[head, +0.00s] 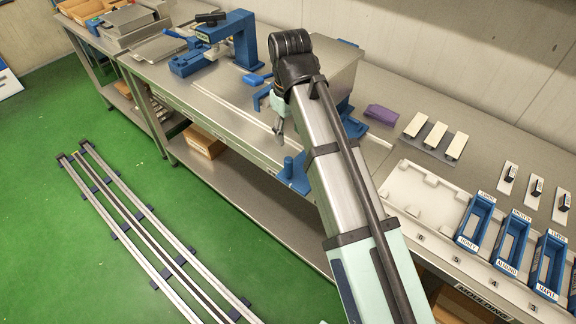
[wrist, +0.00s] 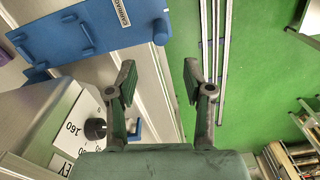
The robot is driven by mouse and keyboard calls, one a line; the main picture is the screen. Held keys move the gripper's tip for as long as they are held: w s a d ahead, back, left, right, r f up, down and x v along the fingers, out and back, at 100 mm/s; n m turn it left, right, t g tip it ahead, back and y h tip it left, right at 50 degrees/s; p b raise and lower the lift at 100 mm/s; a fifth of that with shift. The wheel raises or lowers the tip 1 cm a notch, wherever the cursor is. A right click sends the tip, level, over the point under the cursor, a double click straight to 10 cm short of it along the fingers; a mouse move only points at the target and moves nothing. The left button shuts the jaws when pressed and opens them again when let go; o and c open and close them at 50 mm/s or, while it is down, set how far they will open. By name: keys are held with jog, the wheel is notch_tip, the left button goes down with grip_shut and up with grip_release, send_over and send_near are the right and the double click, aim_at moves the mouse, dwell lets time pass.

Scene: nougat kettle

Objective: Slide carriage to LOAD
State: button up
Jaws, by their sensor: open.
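The carriage is a flat blue plate (wrist: 85,32) with a label reading CARRIAGE, at the upper left of the wrist view. A round blue post (wrist: 160,32) stands at its right end. In the head view a blue post (head: 289,167) shows at the bench's front edge, left of my arm. My gripper (wrist: 159,82) is open and empty, its two fingers apart over the bench's front edge and green floor. The post is ahead of the fingertips, not between them. In the head view my gripper (head: 279,128) hangs beside the steel box. I cannot read a LOAD mark.
A steel box (head: 335,68) stands behind my arm; its dial (wrist: 95,128) is close left of my gripper in the wrist view. A blue press (head: 215,45) stands farther left. A white tray (head: 425,200) and blue bins (head: 512,240) are right. Floor rails (head: 150,230) run alongside.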

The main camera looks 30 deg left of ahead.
aim_at(289, 169)
notch_tip(289, 169, down, 15)
jog(key=p, duration=0.3)
jog(key=shift+r, duration=0.1)
jog(key=shift+s, duration=0.1)
grip_shut()
